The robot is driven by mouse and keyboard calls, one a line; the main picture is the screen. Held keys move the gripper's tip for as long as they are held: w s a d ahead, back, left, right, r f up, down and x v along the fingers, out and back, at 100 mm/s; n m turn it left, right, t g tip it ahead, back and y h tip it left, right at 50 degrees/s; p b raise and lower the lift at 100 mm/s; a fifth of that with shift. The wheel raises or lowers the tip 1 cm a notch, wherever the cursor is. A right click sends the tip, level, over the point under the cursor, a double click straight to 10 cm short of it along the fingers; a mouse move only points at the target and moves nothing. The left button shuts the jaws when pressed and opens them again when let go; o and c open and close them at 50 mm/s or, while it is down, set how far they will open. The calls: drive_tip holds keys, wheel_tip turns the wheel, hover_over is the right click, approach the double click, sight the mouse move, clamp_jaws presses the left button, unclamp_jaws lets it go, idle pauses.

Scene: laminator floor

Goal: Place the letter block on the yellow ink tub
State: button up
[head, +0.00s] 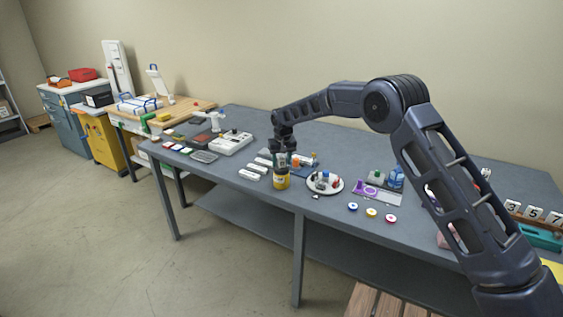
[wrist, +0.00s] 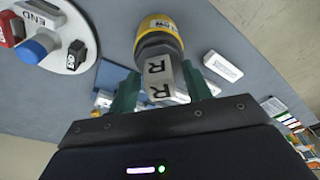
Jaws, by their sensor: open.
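The yellow ink tub (head: 282,183) stands on the grey table, below my gripper (head: 283,150) in the head view. In the wrist view the tub (wrist: 158,28) shows a yellow label and a greyish end facing my gripper. The white letter block (wrist: 160,82), marked R on two faces, is at that end of the tub and appears to rest on it. My gripper's green fingers (wrist: 160,70) are open, one on each side of the block, with a visible gap at the right. The block is hard to make out in the head view.
A round white plate (head: 313,187) with small stamps stands right of the tub. White blocks (head: 249,175) lie to its left. Several coloured discs (head: 371,212) lie near the front edge. A purple item (head: 368,190) and blue item (head: 396,178) stand further right.

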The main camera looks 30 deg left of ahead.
sight(283, 169)
wheel_tip(283, 169, up, 12)
drive_tip(key=s+d, duration=0.1)
drive_tip(key=shift+s+d, duration=0.15)
idle(0.3)
